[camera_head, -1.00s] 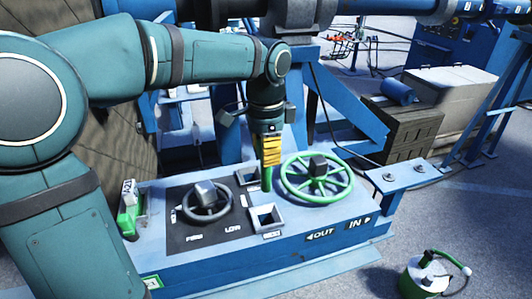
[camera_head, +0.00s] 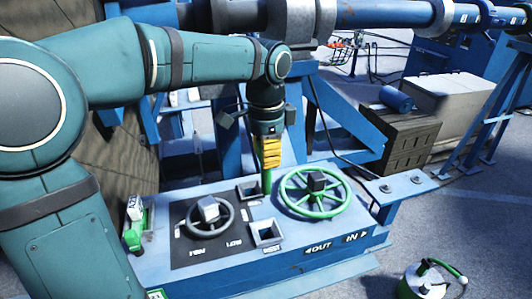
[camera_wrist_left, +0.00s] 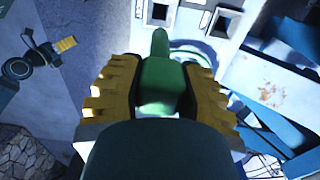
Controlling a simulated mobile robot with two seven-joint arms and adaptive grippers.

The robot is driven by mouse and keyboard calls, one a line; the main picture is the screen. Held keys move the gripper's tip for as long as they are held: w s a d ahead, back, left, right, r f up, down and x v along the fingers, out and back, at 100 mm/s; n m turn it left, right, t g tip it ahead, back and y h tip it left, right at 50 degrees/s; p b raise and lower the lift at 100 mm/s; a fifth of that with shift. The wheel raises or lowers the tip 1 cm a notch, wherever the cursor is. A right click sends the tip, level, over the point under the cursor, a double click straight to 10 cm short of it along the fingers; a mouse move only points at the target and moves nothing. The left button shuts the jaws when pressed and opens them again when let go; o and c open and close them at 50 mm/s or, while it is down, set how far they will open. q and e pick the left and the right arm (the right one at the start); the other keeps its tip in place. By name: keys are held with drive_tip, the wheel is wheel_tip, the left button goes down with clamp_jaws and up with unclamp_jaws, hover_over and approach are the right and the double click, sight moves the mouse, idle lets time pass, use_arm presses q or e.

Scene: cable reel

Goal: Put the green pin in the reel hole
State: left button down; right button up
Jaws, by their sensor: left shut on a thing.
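My left gripper (camera_head: 268,165) is shut on the green pin (camera_head: 267,183), which hangs upright below its yellow fingers. In the head view the pin overlaps the back of the blue console (camera_head: 215,262), between a square socket and the green handwheel. In the left wrist view the pin (camera_wrist_left: 160,72) lies between both yellow fingers, with its narrow end pointing away. I cannot identify the reel hole. A brown wooden surface (camera_head: 110,150), perhaps the reel, stands behind my left arm. A dark shape with a yellow ridged part (camera_wrist_left: 66,44) in the wrist view looks like my right gripper.
The console carries two square sockets (camera_head: 266,232), a small dark wheel (camera_head: 210,213) and a green handwheel (camera_head: 314,190). A green-and-white canister (camera_head: 425,282) stands on the floor at the right. Blue frame beams rise behind the console.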

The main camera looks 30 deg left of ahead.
use_arm(q)
drive_tip(key=shift+r+p, duration=0.55)
drive_tip(key=shift+r, duration=1.65)
use_arm(e)
drive_tip(key=shift+r, duration=0.85)
